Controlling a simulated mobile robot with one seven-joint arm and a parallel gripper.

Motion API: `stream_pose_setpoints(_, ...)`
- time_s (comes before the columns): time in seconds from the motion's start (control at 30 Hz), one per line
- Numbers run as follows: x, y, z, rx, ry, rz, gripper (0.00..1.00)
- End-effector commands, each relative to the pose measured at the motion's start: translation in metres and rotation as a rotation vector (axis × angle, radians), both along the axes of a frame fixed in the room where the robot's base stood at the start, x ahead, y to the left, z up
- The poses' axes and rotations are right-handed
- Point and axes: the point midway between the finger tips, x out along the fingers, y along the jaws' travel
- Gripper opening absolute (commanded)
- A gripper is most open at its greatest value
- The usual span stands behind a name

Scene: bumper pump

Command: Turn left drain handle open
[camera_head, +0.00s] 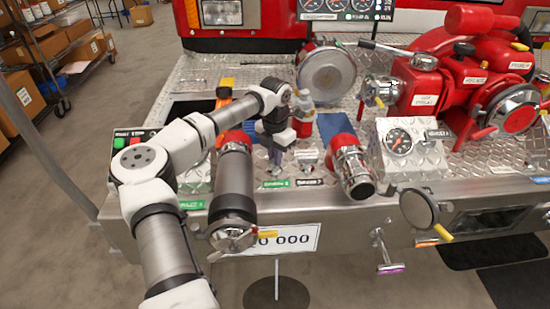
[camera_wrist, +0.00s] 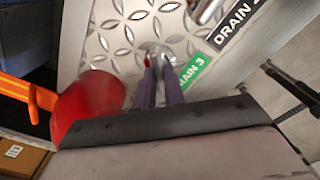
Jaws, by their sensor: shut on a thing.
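My gripper (camera_head: 275,160) points down at the diamond-plate bumper, just above the green drain label (camera_head: 276,184). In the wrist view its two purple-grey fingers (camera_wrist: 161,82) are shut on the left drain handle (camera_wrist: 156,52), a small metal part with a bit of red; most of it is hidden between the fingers. The green label (camera_wrist: 195,72), partly covered, reads "DRAIN 3". The other drain handle (camera_head: 308,159) stands to the right, apart from my gripper, above a black label (camera_head: 309,182). Its metal also shows at the top of the wrist view (camera_wrist: 207,10).
A red-and-chrome outlet (camera_head: 351,168) stands right of the handles. A red cap (camera_wrist: 88,105) is close to the fingers in the wrist view. A bottle (camera_head: 303,115) stands behind my gripper. A red pump (camera_head: 465,75) and gauge panel (camera_head: 410,142) fill the right.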

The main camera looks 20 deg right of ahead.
Motion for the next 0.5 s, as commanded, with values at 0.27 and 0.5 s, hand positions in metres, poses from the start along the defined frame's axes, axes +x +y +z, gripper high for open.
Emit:
stream_pose_setpoints(0.27, 0.0003, 0.0001, -0.0006, 0.001, -0.001, 0.262, 0.00)
stream_pose_setpoints(0.5, 0.0004, 0.0002, -0.0004, 0.001, -0.002, 0.480, 0.00)
